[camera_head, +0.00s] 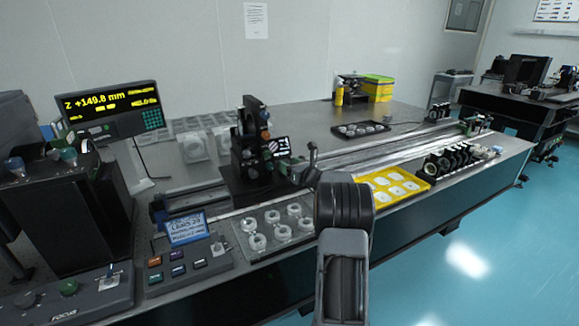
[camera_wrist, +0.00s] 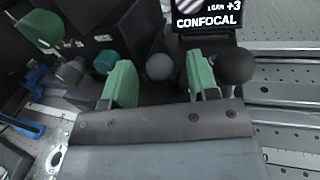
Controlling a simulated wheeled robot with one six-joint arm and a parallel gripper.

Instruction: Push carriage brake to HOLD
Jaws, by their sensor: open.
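The carriage (camera_head: 258,165) is a dark upright instrument on the rail at the middle of the table in the head view. Its small display (camera_wrist: 206,18) reads CONFOCAL in the wrist view. A lever with a dark ball top (camera_head: 311,148) stands at its right side. In the wrist view my gripper (camera_wrist: 160,82) is open, with two green finger pads apart. A grey round knob (camera_wrist: 159,66) shows between the pads, beyond them. A dark ball (camera_wrist: 236,65) shows beside the right pad. I cannot tell which is the brake handle, read its HOLD mark, or see contact.
A tray of clear round parts (camera_head: 275,230) and a yellow tray (camera_head: 395,185) lie along the front edge. A button box (camera_head: 187,265) and a blue-screen label (camera_head: 186,228) stand at the left. The rail (camera_head: 390,148) runs clear to the right.

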